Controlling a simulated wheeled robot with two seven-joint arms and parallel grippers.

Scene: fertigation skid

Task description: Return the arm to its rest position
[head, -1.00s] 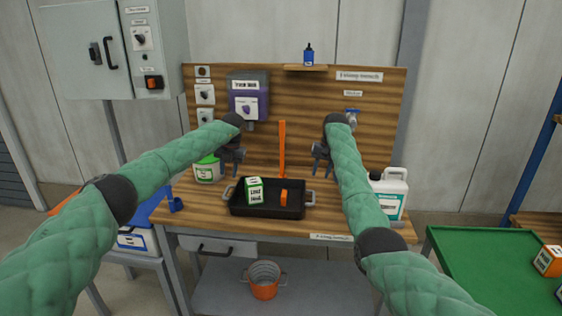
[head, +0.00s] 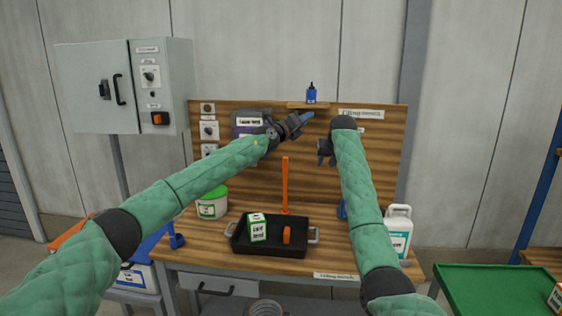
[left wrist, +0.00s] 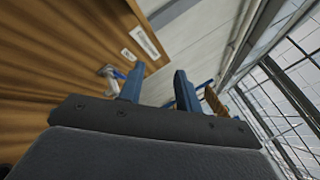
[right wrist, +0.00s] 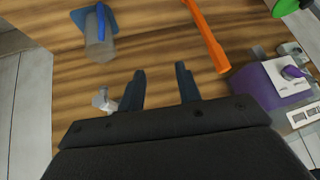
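My right gripper (head: 325,155) hangs a little lower and to the right, in front of the board. In the right wrist view its dark fingers (right wrist: 160,85) are apart and empty. Neither gripper holds anything.
Below are a black tray (head: 270,249) with a green-and-white box (head: 257,228), a green-lidded tub (head: 212,205) and a white jug (head: 398,229). An orange bar (head: 285,185) stands upright.

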